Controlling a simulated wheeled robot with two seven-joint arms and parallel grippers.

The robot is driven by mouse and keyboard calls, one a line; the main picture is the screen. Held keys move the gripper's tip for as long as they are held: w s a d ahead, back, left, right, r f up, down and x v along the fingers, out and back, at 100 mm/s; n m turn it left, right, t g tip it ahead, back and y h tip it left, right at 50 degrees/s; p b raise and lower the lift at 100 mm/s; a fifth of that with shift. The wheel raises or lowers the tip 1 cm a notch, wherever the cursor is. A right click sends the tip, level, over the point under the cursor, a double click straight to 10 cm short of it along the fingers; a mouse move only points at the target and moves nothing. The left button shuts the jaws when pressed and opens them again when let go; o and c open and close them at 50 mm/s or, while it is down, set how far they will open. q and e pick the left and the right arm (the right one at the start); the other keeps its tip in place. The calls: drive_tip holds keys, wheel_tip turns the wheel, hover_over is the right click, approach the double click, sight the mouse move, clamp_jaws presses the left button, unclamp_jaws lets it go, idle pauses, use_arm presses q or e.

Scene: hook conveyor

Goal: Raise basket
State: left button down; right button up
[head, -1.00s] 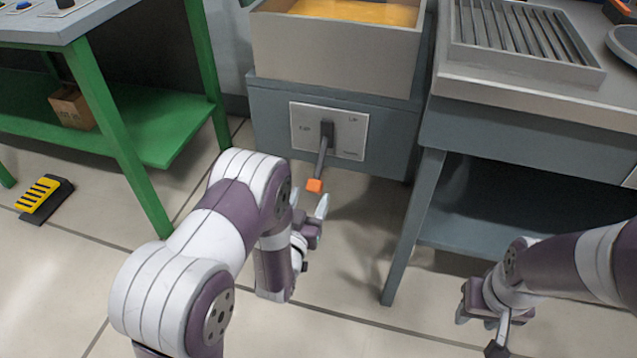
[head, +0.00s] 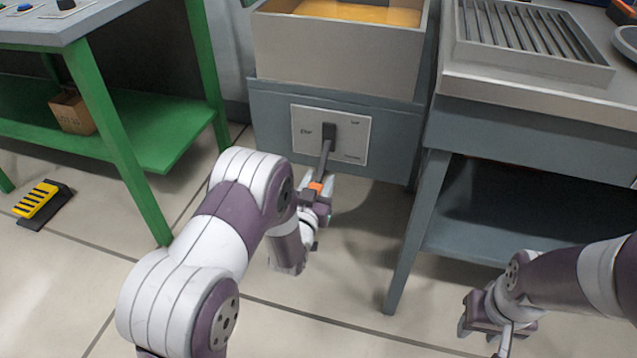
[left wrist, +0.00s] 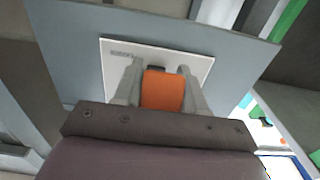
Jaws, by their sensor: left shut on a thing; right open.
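A lever (head: 325,157) with a dark shaft and an orange grip hangs down from a white plate (head: 350,134) on the front of a grey cabinet. My left gripper (head: 319,190) is shut on the lever's orange end. In the left wrist view the orange grip (left wrist: 162,91) sits between the two fingers, with the white plate behind it. No basket can be made out; a vat (head: 335,48) with yellow-orange liquid stands above the cabinet. My right gripper (head: 480,318) is open and empty at the lower right, apart from everything.
A green-legged table (head: 110,115) with a cardboard box (head: 72,111) on its shelf stands at the left. A yellow pedal (head: 38,200) lies on the floor. A grey table (head: 480,100) with a slatted tray (head: 530,45) stands at the right.

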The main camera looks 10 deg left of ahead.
sight(322, 162)
use_arm(q)
drive_tip(key=r+g+p, duration=0.2)
drive_tip(key=p, duration=0.3)
drive_tip(key=s+r+g+p, duration=0.1)
drive_tip(key=r+p, duration=0.1)
drive_tip(key=p, duration=0.4)
drive_tip(key=s+r+g+p, duration=0.1)
drive_tip(key=r+g+p, duration=0.1)
drive_tip(key=p, duration=0.4)
drive_tip(key=shift+r+g, duration=0.3)
drive_tip(key=shift+r, duration=0.05)
wheel_tip(322, 162, up, 4)
drive_tip(key=g+p, duration=0.5)
drive_tip(key=p, duration=0.4)
drive_tip(key=shift+w+r, duration=0.1)
drive_tip(key=shift+r, duration=0.05)
drive_tip(key=shift+r+p, duration=0.15)
drive_tip(key=shift+p, duration=0.3)
drive_tip(key=shift+w+r+p, duration=0.8)
drive_tip(key=shift+r, duration=0.25)
drive_tip(key=c, duration=0.8)
unclamp_jaws()
drive_tip(key=shift+o, duration=0.4)
drive_tip(key=shift+s+f, duration=0.1)
